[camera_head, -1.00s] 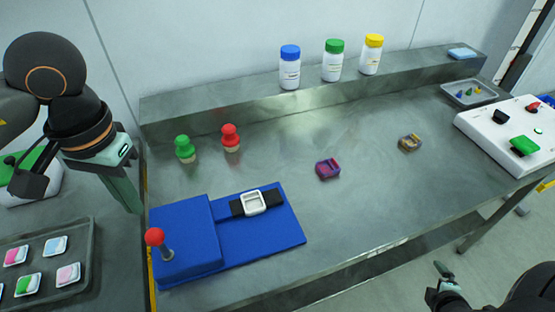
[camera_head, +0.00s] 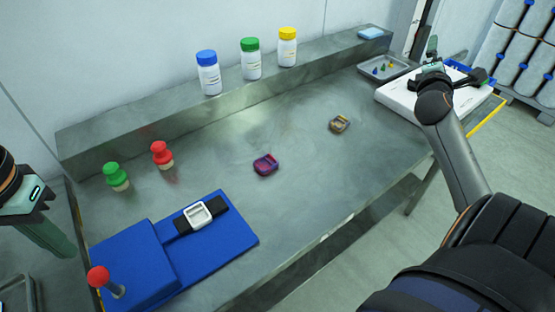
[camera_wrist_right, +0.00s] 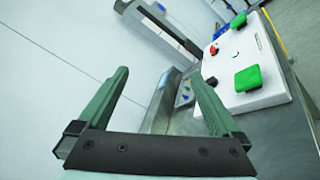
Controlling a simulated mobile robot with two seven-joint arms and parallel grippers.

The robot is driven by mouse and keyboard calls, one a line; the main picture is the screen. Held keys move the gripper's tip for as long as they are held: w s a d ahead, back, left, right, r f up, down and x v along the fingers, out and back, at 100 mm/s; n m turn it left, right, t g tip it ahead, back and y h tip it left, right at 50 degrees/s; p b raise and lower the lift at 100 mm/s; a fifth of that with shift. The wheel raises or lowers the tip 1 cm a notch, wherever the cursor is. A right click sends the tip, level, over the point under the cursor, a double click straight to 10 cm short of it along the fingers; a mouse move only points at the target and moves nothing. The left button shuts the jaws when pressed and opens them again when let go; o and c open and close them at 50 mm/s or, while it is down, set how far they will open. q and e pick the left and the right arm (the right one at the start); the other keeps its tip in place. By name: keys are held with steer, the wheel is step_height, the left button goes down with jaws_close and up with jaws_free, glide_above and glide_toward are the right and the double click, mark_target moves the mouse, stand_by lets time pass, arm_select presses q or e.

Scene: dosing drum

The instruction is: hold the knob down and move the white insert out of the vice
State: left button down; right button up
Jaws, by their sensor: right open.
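The white insert (camera_head: 187,217), a square ring, sits between the black jaws of the vice (camera_head: 216,204) on a blue base (camera_head: 235,241). A red ball knob (camera_head: 98,276) stands on a short metal stem at the base's raised block, at the lower left. My left gripper (camera_head: 50,240) is at the left edge, pointing down, apart from the knob; its finger opening cannot be made out. My right gripper (camera_head: 433,60) is far off at the upper right, by the white control box; in the right wrist view (camera_wrist_right: 162,80) its fingers are apart and empty.
The white control box (camera_wrist_right: 255,60) has green, red and black controls. Green (camera_head: 117,177) and red (camera_head: 162,155) pegs stand behind the vice. Two small parts (camera_head: 265,164) (camera_head: 340,123) lie mid-table. Three bottles (camera_head: 251,60) stand on the ledge.

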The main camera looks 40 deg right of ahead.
steer(key=w+a+f+m+t+y, duration=0.1)
steer(key=w+a+f+y, duration=0.15)
steer(key=w+a, duration=0.4)
steer(key=w+a+f+m+t+y, duration=0.1)
steer(key=w+a+f+y, duration=0.1)
steer(key=w+a+y, duration=0.45)
steer(key=w+a+f+n+y, duration=0.1)
steer(key=w+a+f+y, duration=0.15)
steer(key=w+a, duration=0.4)
steer(key=w+a+f+n+y, duration=0.1)
steer(key=w+a+f+y, duration=0.2)
steer(key=a, duration=0.7)
steer(key=n+g+y, duration=0.2)
steer(key=n+g, duration=0.4)
steer(key=g, duration=0.5)
glide_toward(198, 216)
steer(key=f, duration=0.7)
steer(key=shift+s+a+f, duration=0.15)
steer(key=shift+s+f, duration=0.05)
steer(key=shift+f, duration=0.15)
